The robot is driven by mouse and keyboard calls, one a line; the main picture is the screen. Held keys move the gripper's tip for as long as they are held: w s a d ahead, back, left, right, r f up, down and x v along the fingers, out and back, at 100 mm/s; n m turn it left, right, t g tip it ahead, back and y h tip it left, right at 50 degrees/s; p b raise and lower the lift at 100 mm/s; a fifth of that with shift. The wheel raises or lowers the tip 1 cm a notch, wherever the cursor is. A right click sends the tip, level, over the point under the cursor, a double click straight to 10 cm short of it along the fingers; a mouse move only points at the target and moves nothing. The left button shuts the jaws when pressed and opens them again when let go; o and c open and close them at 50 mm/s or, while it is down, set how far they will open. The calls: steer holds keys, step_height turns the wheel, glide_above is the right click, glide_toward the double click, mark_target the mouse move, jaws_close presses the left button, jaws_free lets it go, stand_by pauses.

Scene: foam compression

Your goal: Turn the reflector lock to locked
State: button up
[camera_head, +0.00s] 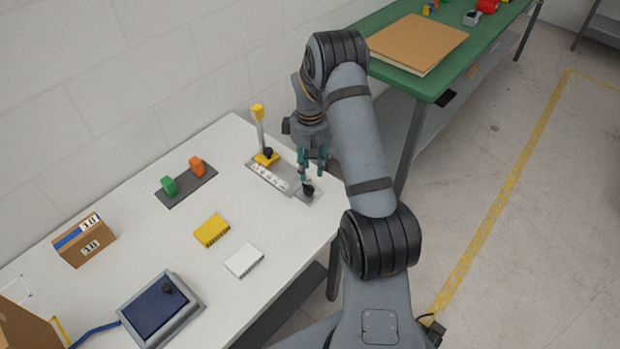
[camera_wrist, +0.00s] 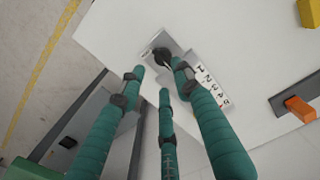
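A small black knob (camera_head: 308,188) sits at the near end of a grey metal plate (camera_head: 299,195) on the white table; I take it for the reflector lock. It also shows in the wrist view (camera_wrist: 161,55). My gripper (camera_head: 313,172) has teal fingers and points down just above the plate. In the wrist view its fingertips (camera_wrist: 159,74) are spread, two of them on either side of the knob. Whether a finger touches the knob is unclear. A white strip with black marks (camera_wrist: 209,84) lies beside the knob; I cannot read its setting.
Green (camera_head: 169,186) and orange (camera_head: 197,166) blocks, yellow (camera_head: 212,230) and white (camera_head: 244,261) blocks lie to the left. A green table (camera_head: 400,84) stands behind right.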

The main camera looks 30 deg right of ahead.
mark_target(308, 188)
step_height(308, 188, down, 6)
steer(key=shift+a+r+p, duration=0.1)
steer(key=shift+a+p, duration=0.05)
steer(key=shift+p, duration=0.45)
steer(key=shift+c, duration=1.4)
jaws_close()
